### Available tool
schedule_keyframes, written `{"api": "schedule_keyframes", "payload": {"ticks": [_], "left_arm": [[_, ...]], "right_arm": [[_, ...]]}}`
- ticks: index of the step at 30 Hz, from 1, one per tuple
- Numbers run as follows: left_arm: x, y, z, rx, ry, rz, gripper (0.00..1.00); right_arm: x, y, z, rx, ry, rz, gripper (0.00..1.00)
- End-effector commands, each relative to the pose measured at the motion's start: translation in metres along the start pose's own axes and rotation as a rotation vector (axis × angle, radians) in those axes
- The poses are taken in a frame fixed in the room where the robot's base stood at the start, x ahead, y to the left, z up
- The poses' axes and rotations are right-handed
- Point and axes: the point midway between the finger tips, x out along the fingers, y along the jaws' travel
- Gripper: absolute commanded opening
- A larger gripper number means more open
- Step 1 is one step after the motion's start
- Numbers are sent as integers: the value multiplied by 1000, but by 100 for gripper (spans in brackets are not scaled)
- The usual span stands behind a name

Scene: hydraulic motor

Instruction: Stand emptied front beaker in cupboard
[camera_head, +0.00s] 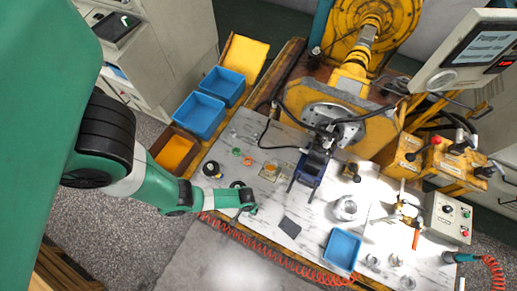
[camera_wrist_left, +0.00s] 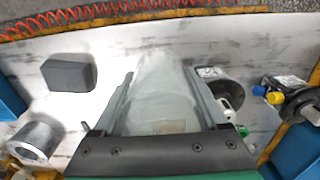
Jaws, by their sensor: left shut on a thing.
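My left gripper (camera_head: 247,209) is over the front edge of the workbench, left of centre, in the head view. In the left wrist view its two fingers (camera_wrist_left: 158,100) are shut on a clear glass beaker (camera_wrist_left: 160,88). The beaker is see-through and I see no liquid in it; its tilt is hard to tell. In the head view the beaker is too small and clear to make out at the gripper. A light grey cabinet (camera_head: 180,45) stands at the upper left; I cannot tell whether it is the cupboard.
Blue bins (camera_head: 200,115) and yellow bins stand along the bench's left end. A dark grey block (camera_wrist_left: 68,73) and a metal cylinder (camera_wrist_left: 35,142) lie near the beaker. A red coiled hose (camera_head: 270,259) runs along the front edge. A yellow machine (camera_head: 350,90) fills the back.

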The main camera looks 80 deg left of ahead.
Motion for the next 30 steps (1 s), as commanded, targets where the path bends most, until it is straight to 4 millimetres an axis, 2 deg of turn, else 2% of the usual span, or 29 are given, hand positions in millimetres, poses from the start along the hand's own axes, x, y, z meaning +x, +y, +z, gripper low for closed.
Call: {"api": "schedule_keyframes", "payload": {"ticks": [1,3,6,15,18,21,23,30], "left_arm": [[13,7,-14,-6,1,2,20],[36,11,-23,-2,0,0,20],[50,17,-36,0,1,0,20],[56,22,-46,2,-1,-1,20],[70,26,-53,1,1,1,20],[90,25,-52,3,-1,-2,20],[97,25,-52,3,-1,-2,20],[94,25,-52,2,-1,-1,20]], "right_arm": [[-10,0,9,0,0,0,100],[-27,0,25,0,0,0,100],[-39,0,36,0,-1,0,100],[-44,0,41,0,0,0,100],[-55,0,50,0,1,0,100],[-69,0,63,0,0,0,100],[-73,0,68,0,0,0,100],[-70,0,65,0,0,0,100]]}}
